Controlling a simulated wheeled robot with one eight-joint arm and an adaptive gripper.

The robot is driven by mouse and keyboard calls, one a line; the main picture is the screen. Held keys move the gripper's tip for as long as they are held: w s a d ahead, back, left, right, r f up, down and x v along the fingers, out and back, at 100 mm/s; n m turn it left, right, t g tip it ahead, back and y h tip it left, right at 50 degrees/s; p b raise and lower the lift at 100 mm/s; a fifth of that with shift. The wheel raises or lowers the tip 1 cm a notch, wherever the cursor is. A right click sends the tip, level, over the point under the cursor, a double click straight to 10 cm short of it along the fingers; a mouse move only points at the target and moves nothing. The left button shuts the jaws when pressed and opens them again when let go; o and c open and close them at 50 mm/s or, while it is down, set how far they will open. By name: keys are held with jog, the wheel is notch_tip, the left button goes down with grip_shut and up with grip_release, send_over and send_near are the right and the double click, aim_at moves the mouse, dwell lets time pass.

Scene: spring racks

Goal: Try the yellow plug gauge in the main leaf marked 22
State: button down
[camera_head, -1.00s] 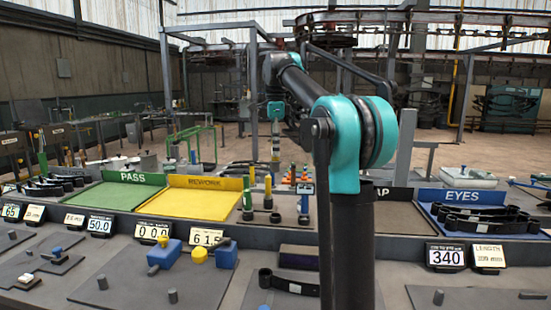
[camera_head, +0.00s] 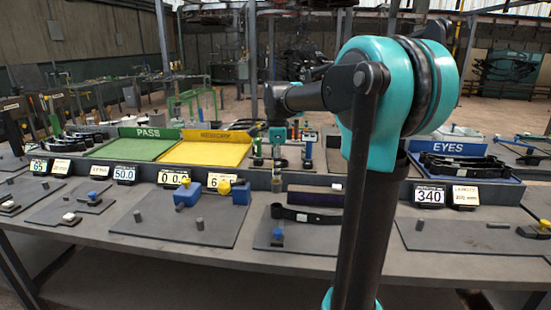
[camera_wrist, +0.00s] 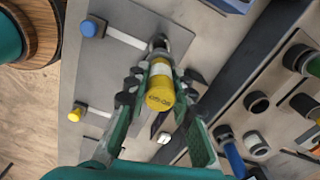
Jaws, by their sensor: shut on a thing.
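The yellow plug gauge (camera_wrist: 160,94) is between the fingers of my gripper (camera_wrist: 159,88) in the wrist view. Its yellow end faces the camera, and a paler metal part shows beyond it. A dark, shiny round part (camera_wrist: 158,44) lies just past the gauge; I cannot tell whether they touch. In the head view, my gripper (camera_head: 277,165) hangs above the bench behind a black leaf (camera_head: 310,215) with a rolled eye at its left end. I cannot read a mark 22 on any leaf.
Blue (camera_wrist: 92,27) and yellow (camera_wrist: 76,114) knobs on pale bars stand on the plate in the wrist view. More gauges (camera_wrist: 257,102) stand in a rack at its right. The head view shows the green PASS tray (camera_head: 128,149), yellow REWORK tray (camera_head: 205,153) and blue EYES tray (camera_head: 462,149).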

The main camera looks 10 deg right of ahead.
aim_at(277, 183)
jog(key=shift+f, duration=2.65)
jog(key=shift+f, duration=0.3)
dwell(0.5)
jog(key=shift+r, duration=0.25)
dwell(3.0)
jog(key=shift+r, duration=1.25)
jog(key=shift+r, duration=0.1)
